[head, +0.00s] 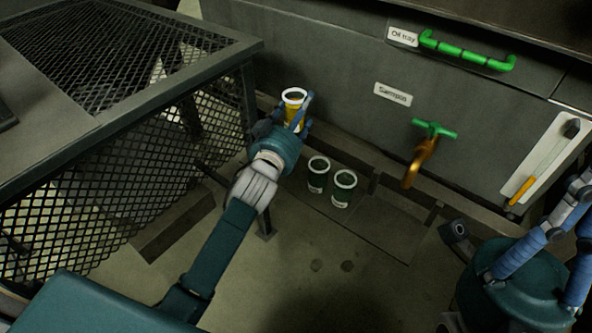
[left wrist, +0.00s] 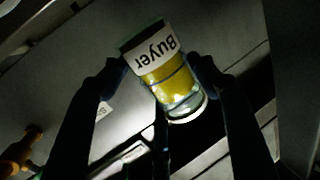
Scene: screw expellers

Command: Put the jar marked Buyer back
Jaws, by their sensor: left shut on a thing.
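The jar marked Buyer (left wrist: 155,51) fills the middle of the left wrist view, with yellow contents and its white label. It also shows in the head view as a yellow jar with a white rim (head: 294,98), top up. My left gripper (head: 298,112) is shut on this jar, with one dark finger on each side of it in the left wrist view. The jar is held in front of the grey machine wall. My right gripper (head: 578,205) is partly cut off at the right edge of the head view; its opening cannot be judged.
Two similar jars, one (head: 318,174) left of the other (head: 343,190), stand below and right of the held jar. A mesh cage (head: 110,170) stands at left. A brass tap with green handle (head: 424,155) and a green Oil tray handle (head: 465,52) stick out at right.

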